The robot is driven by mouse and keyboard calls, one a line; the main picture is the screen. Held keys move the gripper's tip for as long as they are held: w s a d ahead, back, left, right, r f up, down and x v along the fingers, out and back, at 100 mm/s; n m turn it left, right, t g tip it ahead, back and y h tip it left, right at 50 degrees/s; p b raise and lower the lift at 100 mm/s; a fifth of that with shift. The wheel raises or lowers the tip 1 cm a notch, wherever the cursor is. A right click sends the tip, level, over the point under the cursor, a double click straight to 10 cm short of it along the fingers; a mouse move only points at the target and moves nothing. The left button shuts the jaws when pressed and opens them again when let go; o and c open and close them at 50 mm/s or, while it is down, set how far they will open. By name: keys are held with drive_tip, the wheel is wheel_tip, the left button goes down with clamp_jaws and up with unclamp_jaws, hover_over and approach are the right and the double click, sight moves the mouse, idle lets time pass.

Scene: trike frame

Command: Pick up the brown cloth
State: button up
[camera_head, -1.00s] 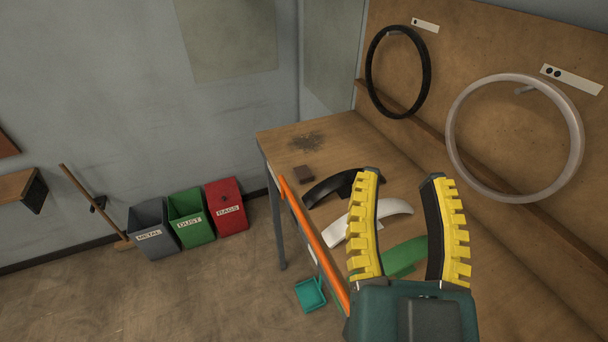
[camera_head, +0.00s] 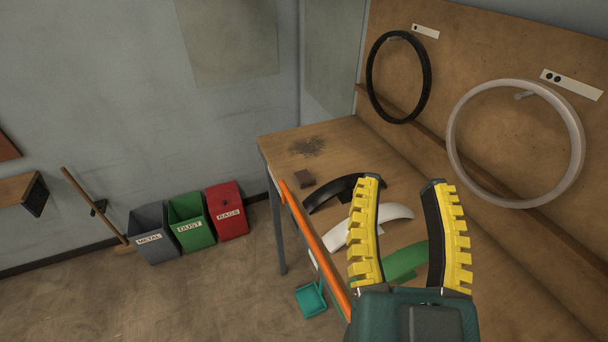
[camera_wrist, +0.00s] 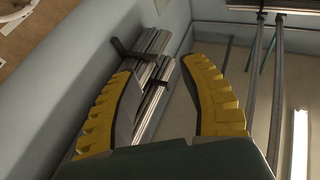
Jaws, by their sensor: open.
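A small brown piece (camera_head: 305,179) lies flat near the far left end of the wooden workbench (camera_head: 345,145). It may be the brown cloth, but it is too small for me to tell if it is fabric. My gripper (camera_head: 404,182) is open and empty, with its two yellow-ridged fingers spread apart. In the head view it shows to the right of the brown piece and nearer the camera, apart from it. In the wrist view my gripper (camera_wrist: 158,69) is also open, with nothing between the fingers and no cloth in sight.
Black (camera_head: 330,194), white (camera_head: 368,227) and green (camera_head: 405,261) curved fenders lie on the bench. An orange bar (camera_head: 312,240) runs along its left side. Two wheel rims hang on the backboard. Grey, green and red bins (camera_head: 227,211) stand on the floor.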

idle(0.4)
drive_tip(key=o, duration=1)
drive_tip(key=shift+o, duration=0.2)
